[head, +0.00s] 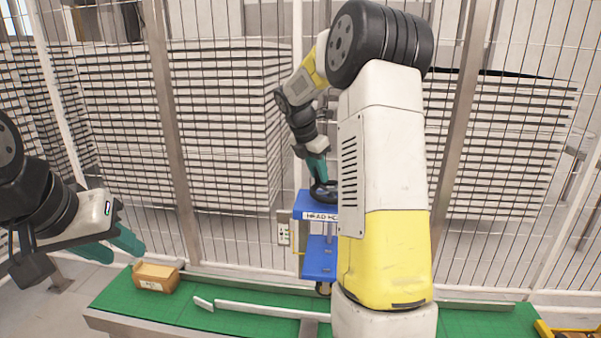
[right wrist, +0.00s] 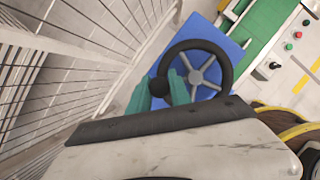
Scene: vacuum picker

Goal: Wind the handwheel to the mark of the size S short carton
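The black handwheel (head: 327,193) sits on top of a blue stand (head: 318,262) with a white sign reading "HEAD HE…", partly covered by my right arm. In the right wrist view the handwheel (right wrist: 228,62) shows grey spokes and a black knob (right wrist: 159,88). My right gripper (right wrist: 159,92) has its teal fingers on both sides of this knob, seemingly touching it. In the head view my right gripper (head: 318,168) reaches down to the wheel's rim. The carton's label and any size marks are too small to read.
The carton lies on a green conveyor (head: 240,320) with a white guide rail (head: 265,310). A wire fence with stacked pale layers stands behind. A small panel (head: 284,231) is left of the stand. A button panel (right wrist: 292,45) shows in the right wrist view.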

